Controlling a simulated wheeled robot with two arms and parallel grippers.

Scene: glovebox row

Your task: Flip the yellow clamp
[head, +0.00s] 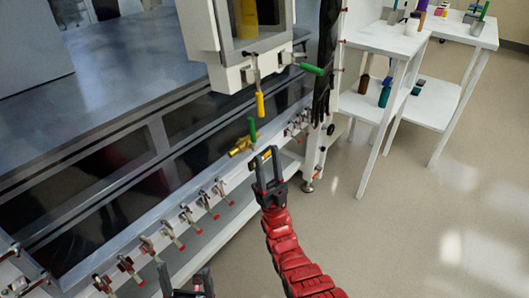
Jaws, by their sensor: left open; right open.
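The yellow clamp handle (260,104) hangs down from a metal toggle on the front of the white box. A second clamp with a green handle (311,69) sticks out to its right. My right gripper (264,156) is open and points up, below the yellow handle in the picture and apart from it. Something brass-coloured shows between its fingers; I cannot tell whether they touch it. My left gripper (187,276) is open at the bottom edge, partly cut off, far from the clamp.
A brass valve with a green lever (252,130) sits just left of my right gripper. Several red-tipped valves (187,215) line the glovebox rail. A black glove (325,60) hangs at right. White tables (389,40) stand farther right. Floor at right is clear.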

